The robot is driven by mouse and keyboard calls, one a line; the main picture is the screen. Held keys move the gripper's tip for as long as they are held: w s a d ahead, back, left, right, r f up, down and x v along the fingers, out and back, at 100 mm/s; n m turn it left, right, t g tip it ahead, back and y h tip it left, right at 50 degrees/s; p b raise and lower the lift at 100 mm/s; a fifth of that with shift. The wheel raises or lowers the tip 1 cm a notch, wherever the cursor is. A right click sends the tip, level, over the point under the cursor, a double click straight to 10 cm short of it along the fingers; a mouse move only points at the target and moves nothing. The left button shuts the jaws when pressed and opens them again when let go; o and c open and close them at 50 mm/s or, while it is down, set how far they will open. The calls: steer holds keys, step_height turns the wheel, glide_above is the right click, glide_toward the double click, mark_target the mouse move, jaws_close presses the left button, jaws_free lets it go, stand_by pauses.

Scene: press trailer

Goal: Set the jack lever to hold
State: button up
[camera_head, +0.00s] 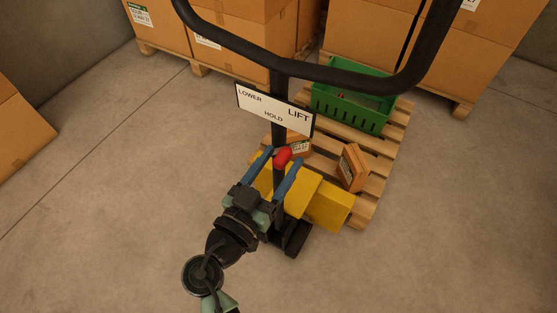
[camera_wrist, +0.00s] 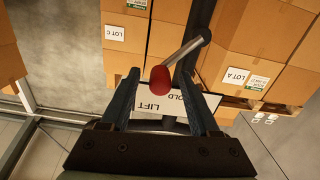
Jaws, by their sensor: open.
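The jack lever has a red knob (camera_head: 283,155), seen just below the sign plate (camera_head: 252,104) marked LOWER, HOLD and LIFT. In the head view the knob appears below the space between HOLD and LIFT; I cannot tell its exact setting. In the wrist view the knob (camera_wrist: 160,80) ends a grey rod (camera_wrist: 186,50) that slants to the upper right. The sign (camera_wrist: 150,123) shows upside down behind it, partly hidden by my gripper. My gripper (camera_head: 284,157) is open, its two blue fingers on either side of the knob; contact is not clear.
The jack's black loop handle (camera_head: 330,76) rises above the sign. Its yellow body (camera_head: 328,205) sits by a wooden pallet (camera_head: 375,185) bearing a green crate (camera_head: 350,108) and small boxes. Stacked cartons (camera_head: 352,35) stand behind.

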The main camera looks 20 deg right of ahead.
jaws_close()
stand_by(1.3)
